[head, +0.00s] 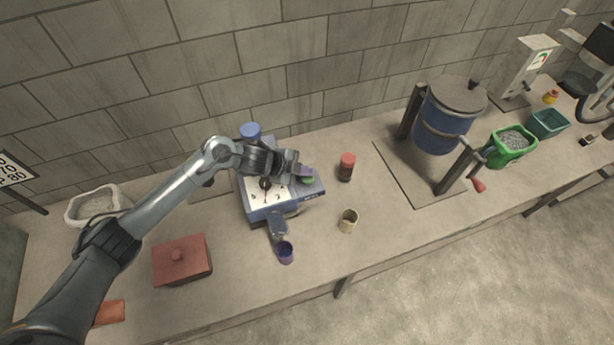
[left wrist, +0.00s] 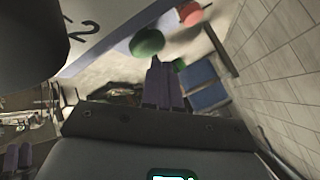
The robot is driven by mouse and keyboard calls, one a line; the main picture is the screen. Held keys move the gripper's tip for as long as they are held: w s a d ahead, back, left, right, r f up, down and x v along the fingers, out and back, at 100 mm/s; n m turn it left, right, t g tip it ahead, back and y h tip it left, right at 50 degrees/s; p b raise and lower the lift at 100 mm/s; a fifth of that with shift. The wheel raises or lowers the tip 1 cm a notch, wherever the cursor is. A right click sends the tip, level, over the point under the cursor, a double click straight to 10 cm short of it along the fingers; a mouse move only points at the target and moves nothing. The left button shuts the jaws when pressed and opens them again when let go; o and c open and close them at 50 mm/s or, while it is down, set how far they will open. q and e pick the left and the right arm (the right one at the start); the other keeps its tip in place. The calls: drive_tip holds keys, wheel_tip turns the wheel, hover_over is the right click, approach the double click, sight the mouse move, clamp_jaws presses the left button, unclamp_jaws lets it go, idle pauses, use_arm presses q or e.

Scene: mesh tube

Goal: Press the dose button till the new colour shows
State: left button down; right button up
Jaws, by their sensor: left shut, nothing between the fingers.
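A blue dispenser (head: 262,214) with a white numbered dial face (head: 270,197) stands on the bench. Its green button (head: 308,180) sits on the right-hand side part. My left gripper (head: 304,170) is over that side, close to the button and partly covering it. In the left wrist view the purple fingers (left wrist: 162,66) are shut together and empty, with the green button (left wrist: 147,42) just beyond the tips; I cannot tell whether they touch. A dark blue cup (head: 286,254) is at the dispenser's spout (head: 278,226). My right gripper is not in view.
A red-capped jar (head: 347,166) and a beige cup (head: 348,221) stand right of the dispenser. A red lidded box (head: 182,261) is at left. A blue drum with a crank (head: 445,120) and a green bag (head: 513,145) are farther right. The front bench is mostly clear.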

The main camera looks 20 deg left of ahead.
sight(304, 179)
use_arm(q)
drive_tip(key=shift+f, duration=0.4)
idle(0.4)
drive_tip(key=shift+f+b, duration=0.5)
drive_tip(key=shift+f, duration=0.2)
idle(0.4)
drive_tip(key=shift+r, duration=0.1)
idle(0.3)
drive_tip(key=shift+r+p, duration=1.05)
drive_tip(key=shift+r, duration=0.15)
wheel_tip(304, 179, up, 5)
drive_tip(key=p, duration=0.5)
